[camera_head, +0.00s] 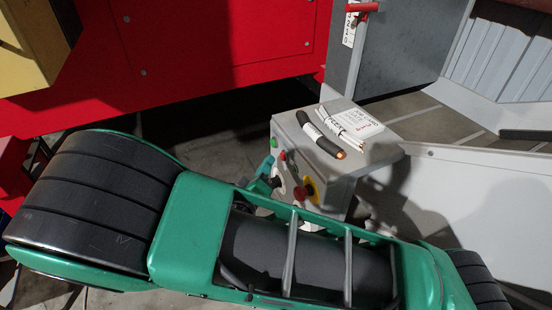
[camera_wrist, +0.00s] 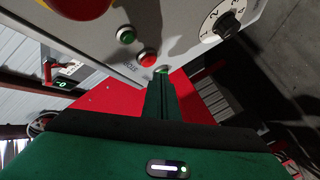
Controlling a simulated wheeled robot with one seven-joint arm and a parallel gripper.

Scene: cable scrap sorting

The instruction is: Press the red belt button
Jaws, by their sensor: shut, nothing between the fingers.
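The control box (camera_head: 345,180) shows in the head view, its button face turned toward my arm. A small red button (camera_head: 283,156) sits on that face near a green button (camera_head: 274,143). In the wrist view the red button (camera_wrist: 148,59) is close, beside the green button (camera_wrist: 126,35), with lettering near it. My gripper (camera_wrist: 162,76) is shut and empty. Its fingertips appear just below and right of the red button; whether they touch the panel I cannot tell. My arm hides part of the box in the head view.
A large red mushroom knob (camera_head: 300,193) on a yellow base sits on the same face. A numbered dial (camera_wrist: 225,22) is also there. On top lie a dark cable piece (camera_head: 322,136) and a labelled white pad (camera_head: 352,122). A red machine wall (camera_head: 200,45) stands behind.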

